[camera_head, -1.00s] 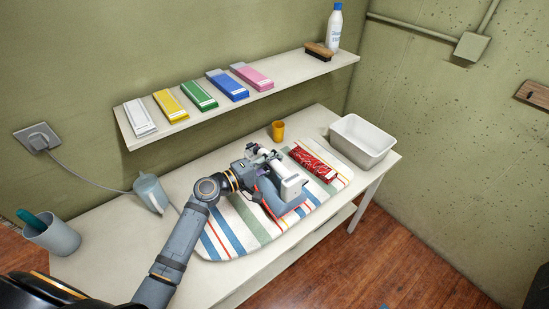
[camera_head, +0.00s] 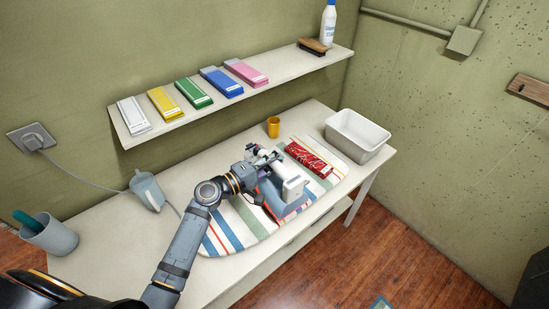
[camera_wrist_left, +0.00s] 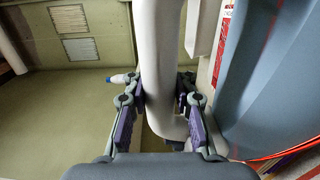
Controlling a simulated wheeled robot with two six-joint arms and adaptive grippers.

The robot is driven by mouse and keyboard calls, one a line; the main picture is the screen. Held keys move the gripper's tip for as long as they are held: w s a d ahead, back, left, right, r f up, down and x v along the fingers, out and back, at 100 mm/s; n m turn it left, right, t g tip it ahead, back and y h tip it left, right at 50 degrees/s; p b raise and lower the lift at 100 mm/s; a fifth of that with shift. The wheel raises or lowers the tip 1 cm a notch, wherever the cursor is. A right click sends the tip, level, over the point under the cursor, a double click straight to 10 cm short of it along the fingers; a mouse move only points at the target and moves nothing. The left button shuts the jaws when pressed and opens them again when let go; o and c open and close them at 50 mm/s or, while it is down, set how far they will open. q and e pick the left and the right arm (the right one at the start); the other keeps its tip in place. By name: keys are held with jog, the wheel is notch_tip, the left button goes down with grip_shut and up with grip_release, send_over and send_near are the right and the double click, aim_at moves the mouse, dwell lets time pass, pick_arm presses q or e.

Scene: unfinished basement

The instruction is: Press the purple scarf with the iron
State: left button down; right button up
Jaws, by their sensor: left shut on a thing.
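The iron (camera_head: 292,188) has a white handle and a blue-grey body. It is on or just above the striped ironing board (camera_head: 222,238). My left gripper (camera_head: 264,160) is shut on the iron's white handle, which also shows in the left wrist view (camera_wrist_left: 165,70) between my purple-padded fingers (camera_wrist_left: 160,118). A folded red patterned cloth (camera_head: 308,158) lies on the board just beyond the iron. I cannot make out a purple scarf; the iron and arm hide part of the board. My right gripper is not in view.
A white bin (camera_head: 356,135) and a yellow cup (camera_head: 273,126) stand at the back. A grey jug (camera_head: 146,190) and a holder cup (camera_head: 50,235) stand left. A shelf (camera_head: 220,100) above holds several coloured boxes, a brush (camera_head: 313,46) and a bottle (camera_head: 329,24).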

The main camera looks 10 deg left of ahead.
pick_arm(q)
jog(key=shift+s+d, duration=0.25)
jog(key=shift+w+a, duration=0.15)
dwell(0.5)
jog(key=shift+w+a+b, duration=0.35)
jog(key=shift+b, duration=0.05)
dwell(0.7)
jog(key=shift+r, duration=0.2)
jog(key=shift+w+a+r+p, duration=0.1)
jog(key=shift+w+r+p, duration=0.05)
jog(key=shift+r+p, duration=0.55)
notch_tip(320, 180, up, 8)
jog(key=p, duration=0.6)
jog(key=shift+f, duration=0.25)
